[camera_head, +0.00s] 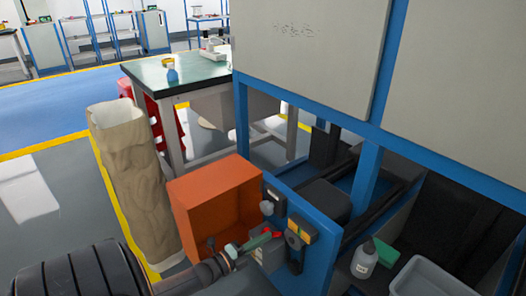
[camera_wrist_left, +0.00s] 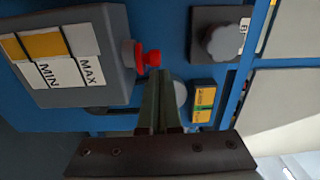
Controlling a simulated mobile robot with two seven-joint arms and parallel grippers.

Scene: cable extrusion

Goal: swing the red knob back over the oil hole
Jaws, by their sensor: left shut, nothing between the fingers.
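The red knob (camera_wrist_left: 149,57) sits at the side of a grey oil box (camera_wrist_left: 105,22) with MIN and MAX labels in the left wrist view. In the head view the red knob (camera_head: 276,234) shows small at the machine's blue panel. My left gripper (camera_wrist_left: 164,73) is shut and empty, its fingertips just beside the red knob; whether they touch it I cannot tell. In the head view my left gripper (camera_head: 262,239) reaches in from the lower left to the knob. I cannot make out the oil hole. My right gripper is not in view.
A dark grey dial (camera_wrist_left: 224,43) and a yellow-green label (camera_wrist_left: 203,101) are on the blue panel near my fingers. An orange box (camera_head: 200,205) stands close behind my left arm. A tall tan roll (camera_head: 133,180) stands left of it. A white bottle (camera_head: 363,260) is at the right.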

